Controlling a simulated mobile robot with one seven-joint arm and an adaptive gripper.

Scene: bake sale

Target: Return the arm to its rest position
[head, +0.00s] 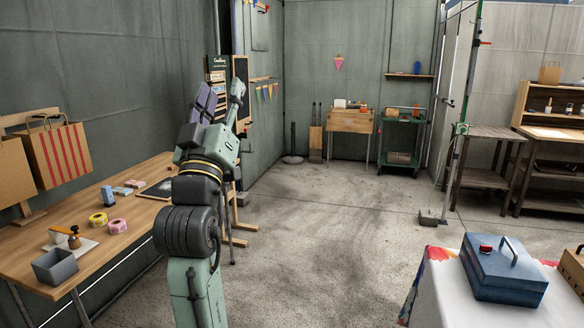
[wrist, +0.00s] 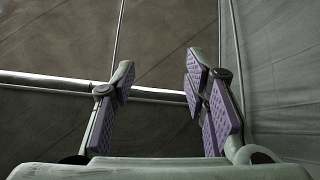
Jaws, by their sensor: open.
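My arm rises from the bottom of the head view, left of the middle, and bends upward. My gripper (head: 203,101) is at its upper end, raised above the wooden table (head: 122,229) and in front of the back wall. In the wrist view my gripper (wrist: 158,90) shows its purple-padded fingers spread well apart. Nothing is between them. Beyond the fingers the wrist view shows only tent-like wall or roof panels and a pale bar.
The wooden table on the left bears tape rolls (head: 98,219), a grey bin (head: 55,266) and small boxes. A blue cash box (head: 503,270) sits on a cloth-covered table at the lower right. The middle floor (head: 320,235) is clear.

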